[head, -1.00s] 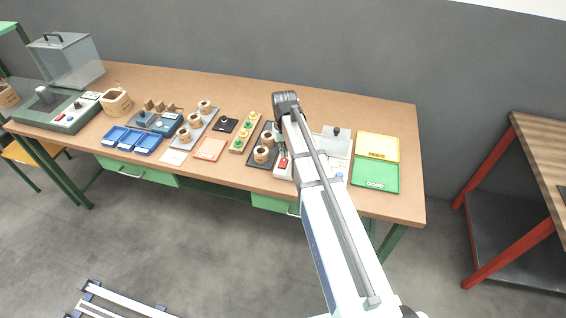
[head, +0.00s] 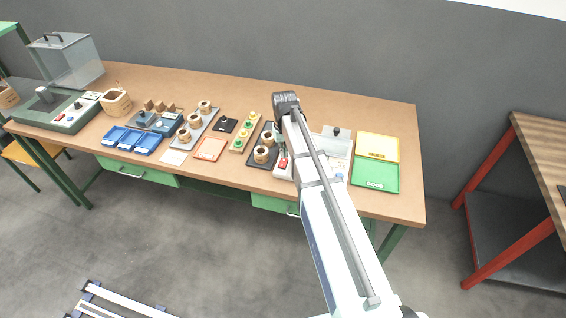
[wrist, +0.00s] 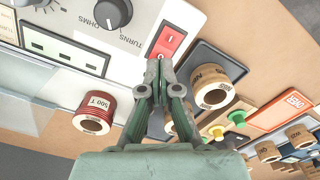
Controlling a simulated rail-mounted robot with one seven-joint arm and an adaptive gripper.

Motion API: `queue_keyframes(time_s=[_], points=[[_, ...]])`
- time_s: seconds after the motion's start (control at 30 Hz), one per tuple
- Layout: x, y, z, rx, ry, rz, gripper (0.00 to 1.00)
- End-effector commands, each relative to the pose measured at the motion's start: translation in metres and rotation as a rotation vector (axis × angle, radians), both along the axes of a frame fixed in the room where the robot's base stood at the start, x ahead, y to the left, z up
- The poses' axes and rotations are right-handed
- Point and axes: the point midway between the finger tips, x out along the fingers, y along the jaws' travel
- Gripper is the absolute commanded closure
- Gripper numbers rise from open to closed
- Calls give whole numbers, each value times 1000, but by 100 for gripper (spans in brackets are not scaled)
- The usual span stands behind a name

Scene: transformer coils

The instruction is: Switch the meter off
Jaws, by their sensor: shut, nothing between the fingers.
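The meter (wrist: 130,62) is a white box with a red rocker switch (wrist: 172,40), a black knob (wrist: 112,12) marked OHMS and TURNS, and a display window. In the head view the meter (head: 333,146) is partly hidden behind my arm, and its red switch (head: 283,163) shows just left of the arm. My gripper (wrist: 160,66) is shut and empty. In the wrist view its fingertips are at the lower end of the switch; I cannot tell whether they touch it. The switch's mark "I" shows on its upper part.
A red coil marked 500 T (wrist: 95,112) sits by the meter. Wooden-coloured coils (wrist: 211,88) stand on a dark tray close to the right of the gripper. Yellow (head: 378,146) and green (head: 375,177) trays lie right of the meter. Bench behind the meter is clear.

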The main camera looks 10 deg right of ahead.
Motion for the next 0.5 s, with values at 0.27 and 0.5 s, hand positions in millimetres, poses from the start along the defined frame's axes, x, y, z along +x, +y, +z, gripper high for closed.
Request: queue_keyframes(time_s=[0.27,0.5], points=[[0,0,-4,0,0,0,100],[0,0,-7,0,0,0,100]])
